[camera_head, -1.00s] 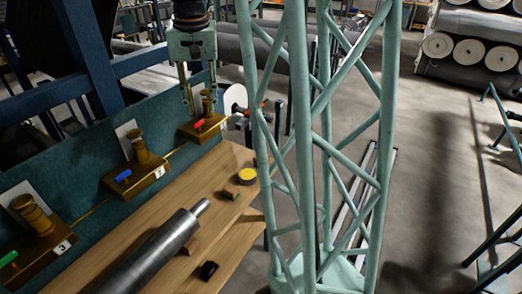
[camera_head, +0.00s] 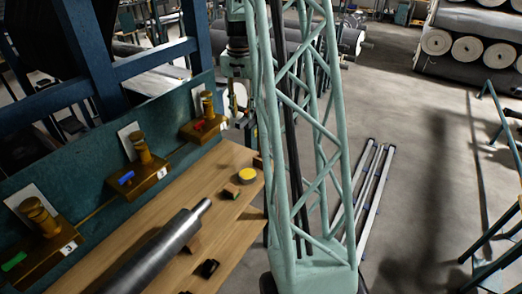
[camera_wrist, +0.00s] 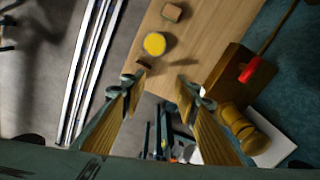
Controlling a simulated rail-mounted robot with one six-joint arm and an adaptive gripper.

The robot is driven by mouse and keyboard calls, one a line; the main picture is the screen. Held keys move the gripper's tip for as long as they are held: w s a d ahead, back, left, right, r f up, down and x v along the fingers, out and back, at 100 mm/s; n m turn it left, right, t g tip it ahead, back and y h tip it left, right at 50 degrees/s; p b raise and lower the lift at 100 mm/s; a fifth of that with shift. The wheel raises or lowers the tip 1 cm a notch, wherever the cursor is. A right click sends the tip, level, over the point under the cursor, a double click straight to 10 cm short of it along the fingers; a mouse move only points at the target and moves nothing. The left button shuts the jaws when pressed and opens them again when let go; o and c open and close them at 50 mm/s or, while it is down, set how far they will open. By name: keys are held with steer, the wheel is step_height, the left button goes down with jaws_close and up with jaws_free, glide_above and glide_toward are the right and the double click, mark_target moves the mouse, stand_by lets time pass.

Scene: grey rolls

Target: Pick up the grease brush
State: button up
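I cannot make out a grease brush for certain in either view. A round tin with a yellow top (camera_head: 247,176) stands on the wooden table near its far end; it also shows in the wrist view (camera_wrist: 154,44). A small brown piece (camera_wrist: 144,64) lies by the table edge just beyond the tin in the wrist view; it is too small to name. My gripper (camera_wrist: 160,84) is open and empty, its two fingers wide apart over the table's end. In the head view my gripper (camera_head: 238,95) is partly hidden.
A steel roller (camera_head: 160,250) lies along the wooden table (camera_head: 225,215), with a small block (camera_head: 231,191) near its tip. Brass fittings on brackets, one with a red part (camera_head: 199,126), line the teal panel (camera_head: 98,205) at left. Floor rails (camera_head: 368,195) lie at right.

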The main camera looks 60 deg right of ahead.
steer(key=s+d+f+m+p, duration=0.1)
steer(key=s+d+f+m, duration=0.1)
steer(key=d+f, duration=0.5)
steer(key=shift+s+d+f, duration=0.15)
steer(key=shift+s+d, duration=0.45)
steer(key=shift+d, duration=0.35)
steer(key=shift+f, duration=0.1)
steer(key=shift+f, duration=4.2)
steer(key=shift+w+a+f+p, duration=0.1)
steer(key=shift+f+p, duration=0.2)
steer(key=shift+f, duration=2.3)
steer(key=c, duration=0.9)
